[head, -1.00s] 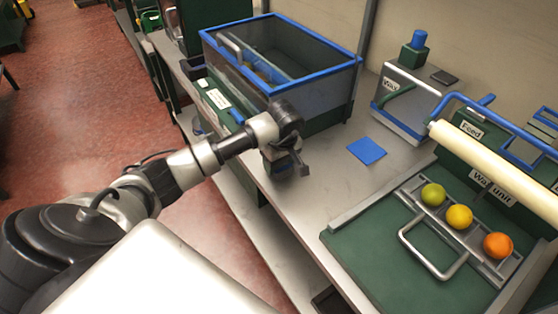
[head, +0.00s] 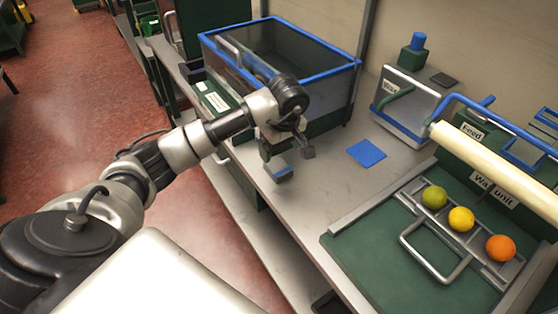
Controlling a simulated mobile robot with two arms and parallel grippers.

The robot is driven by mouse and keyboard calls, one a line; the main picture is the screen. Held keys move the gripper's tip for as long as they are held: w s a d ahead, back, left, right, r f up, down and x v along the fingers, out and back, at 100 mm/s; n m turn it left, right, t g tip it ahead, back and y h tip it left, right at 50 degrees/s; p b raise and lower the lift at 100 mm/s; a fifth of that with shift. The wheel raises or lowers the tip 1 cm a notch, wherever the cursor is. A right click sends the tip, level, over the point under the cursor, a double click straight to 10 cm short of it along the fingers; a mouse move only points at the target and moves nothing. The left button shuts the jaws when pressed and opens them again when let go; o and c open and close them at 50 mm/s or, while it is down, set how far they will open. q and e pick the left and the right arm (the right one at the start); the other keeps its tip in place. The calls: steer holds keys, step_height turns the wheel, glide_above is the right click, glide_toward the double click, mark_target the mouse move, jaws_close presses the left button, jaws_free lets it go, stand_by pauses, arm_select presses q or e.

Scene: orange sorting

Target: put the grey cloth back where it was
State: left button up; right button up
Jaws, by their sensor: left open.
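A small dark grey square (head: 444,79), which looks like the folded grey cloth, lies flat on top of the metal wax box (head: 412,100) at the back right. My left gripper (head: 294,163) is open over the bench, in front of the blue-rimmed bin and well to the left of the grey square. No cloth shows between its fingers. A small piece with a blue top shows at the lower finger; I cannot tell whether it is part of the gripper. My right gripper is not in view.
A blue square cloth (head: 367,153) lies flat on the bench (head: 330,192), right of my left gripper. The clear bin (head: 335,71) stands behind the gripper. A green, a yellow and an orange fruit (head: 500,248) sit in the wax unit's rack (head: 432,252).

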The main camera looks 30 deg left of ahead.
arm_select(q)
steer(key=shift+s+d+r, duration=0.1)
steer(key=shift+d+r, duration=0.05)
steer(key=shift+r, duration=1)
steer(key=shift+s+d+r, duration=0.1)
steer(key=shift+d+r, duration=0.05)
steer(key=shift+r, duration=0.95)
steer(key=shift+w, duration=0.1)
